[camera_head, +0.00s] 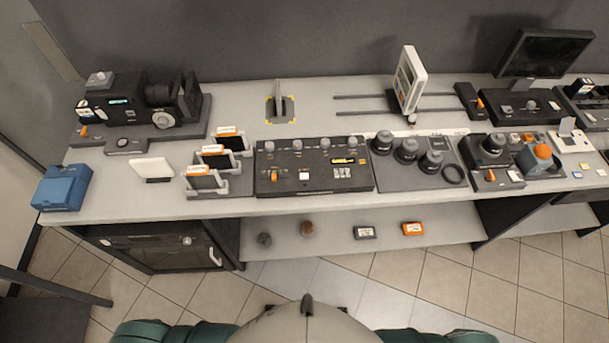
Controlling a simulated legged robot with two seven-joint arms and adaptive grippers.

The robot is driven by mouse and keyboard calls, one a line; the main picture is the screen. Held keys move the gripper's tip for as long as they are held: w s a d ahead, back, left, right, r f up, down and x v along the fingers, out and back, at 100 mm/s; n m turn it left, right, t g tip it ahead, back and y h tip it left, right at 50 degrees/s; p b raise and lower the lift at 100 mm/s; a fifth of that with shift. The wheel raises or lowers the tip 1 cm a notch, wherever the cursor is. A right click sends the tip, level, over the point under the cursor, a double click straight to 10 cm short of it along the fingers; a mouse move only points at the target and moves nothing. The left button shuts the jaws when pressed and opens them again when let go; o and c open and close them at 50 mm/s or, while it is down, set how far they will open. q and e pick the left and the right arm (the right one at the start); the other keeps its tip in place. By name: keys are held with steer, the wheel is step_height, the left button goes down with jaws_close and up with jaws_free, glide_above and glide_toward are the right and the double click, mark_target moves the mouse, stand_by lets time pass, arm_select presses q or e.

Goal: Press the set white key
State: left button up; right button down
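A black control panel (330,184) lies in the middle of the long grey table. A small white square key (304,176) sits on it, right of an orange lever (274,175). Another small white key (514,176) shows on a dark panel further right. The lettering is too small to tell which key is the set white key, or whether either is pressed. Neither of my grippers is in view; only my own body shows at the bottom edge.
A camera (135,105) stands at the left, with a blue box (62,187) near the corner. Orange-labelled cards (206,180) stand in holders left of the panel. Dark lens-like cylinders (406,150) stand right of it. A white upright panel (411,78) and monitor (545,52) are behind.

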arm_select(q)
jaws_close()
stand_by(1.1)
